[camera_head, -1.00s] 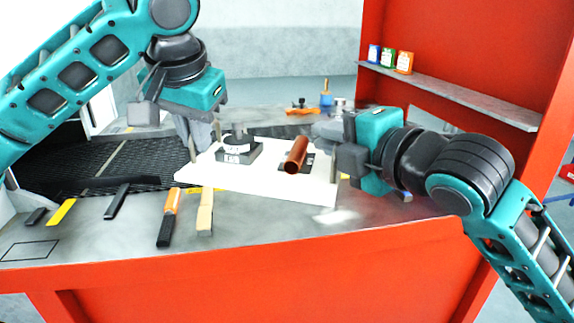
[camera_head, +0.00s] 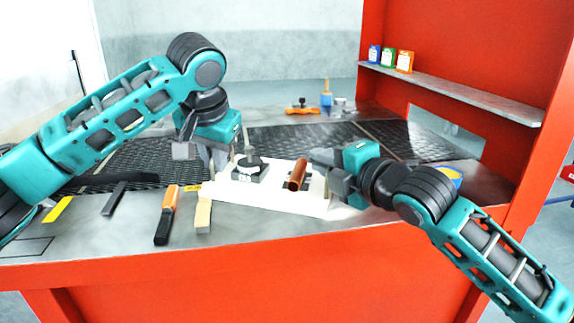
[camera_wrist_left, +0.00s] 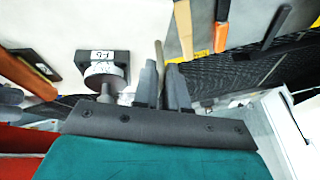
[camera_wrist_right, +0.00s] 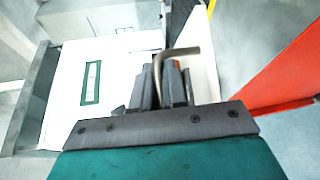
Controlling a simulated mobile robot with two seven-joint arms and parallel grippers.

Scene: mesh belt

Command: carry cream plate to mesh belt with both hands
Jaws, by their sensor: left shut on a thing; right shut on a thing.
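The cream plate (camera_head: 275,203) is between my two grippers in the head view, above or at the grey bench top; I cannot tell if it touches. On it are a black block with a round knob (camera_head: 250,169) and a copper-coloured tube (camera_head: 298,174). My left gripper (camera_head: 213,172) is shut at the plate's left end, around a thin tan piece in the left wrist view (camera_wrist_left: 164,85). My right gripper (camera_head: 325,171) is shut at its right end, by a bent bar (camera_wrist_right: 182,52) in the right wrist view. The black mesh belt (camera_head: 290,140) lies behind the plate.
Orange-and-black (camera_head: 167,215) and tan-handled (camera_head: 204,216) tools lie on the bench at the plate's left front. A red frame with a shelf (camera_head: 450,92) of small jars stands at the right. An orange tool (camera_head: 301,107) and a blue cup (camera_head: 326,99) stand at the back.

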